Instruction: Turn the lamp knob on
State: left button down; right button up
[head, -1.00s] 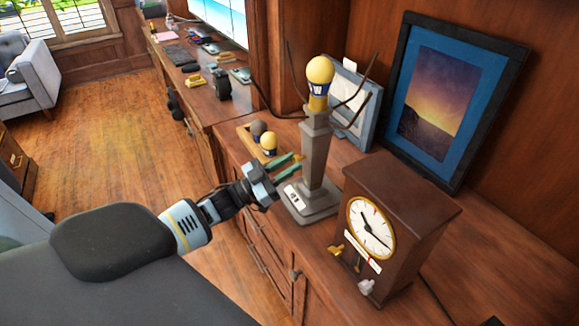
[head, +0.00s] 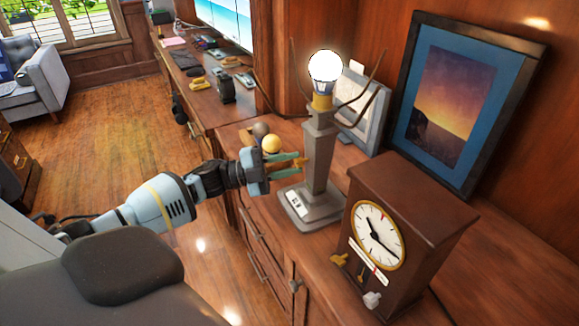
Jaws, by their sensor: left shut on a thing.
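The lamp (head: 319,150) stands upright on the wooden cabinet, with a grey square base and a tapered grey column. Its bulb (head: 325,67) glows white. A small orange-brown lamp knob (head: 301,164) shows at the left side of the column, mostly between the fingertips. My left gripper (head: 296,165), with green fingers, reaches in from the left and is shut on the knob. My right gripper is not in view.
A brown clock (head: 420,225) stands right of the lamp. Picture frames (head: 454,100) lean behind. Loose bulbs (head: 271,144) sit just behind my left gripper. The wooden cabinet (head: 325,245) has some bare top at the front. A desk with small items lies beyond.

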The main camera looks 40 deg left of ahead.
pick_arm(q)
jog(key=m, duration=0.2)
jog(key=m+g, duration=0.1)
jog(key=m, duration=0.1)
jog(key=shift+r+y, duration=0.2)
jog(key=shift+y, duration=0.1)
jog(key=shift+m+g, duration=0.4)
jog(key=shift+m, duration=0.2)
jog(key=c, duration=1.2)
grip_release()
jog(key=shift+a, duration=0.1)
jog(key=v, duration=0.7)
jog(key=shift+s+a+b, duration=0.2)
jog(key=shift+s+b, duration=0.1)
jog(key=shift+b, duration=0.1)
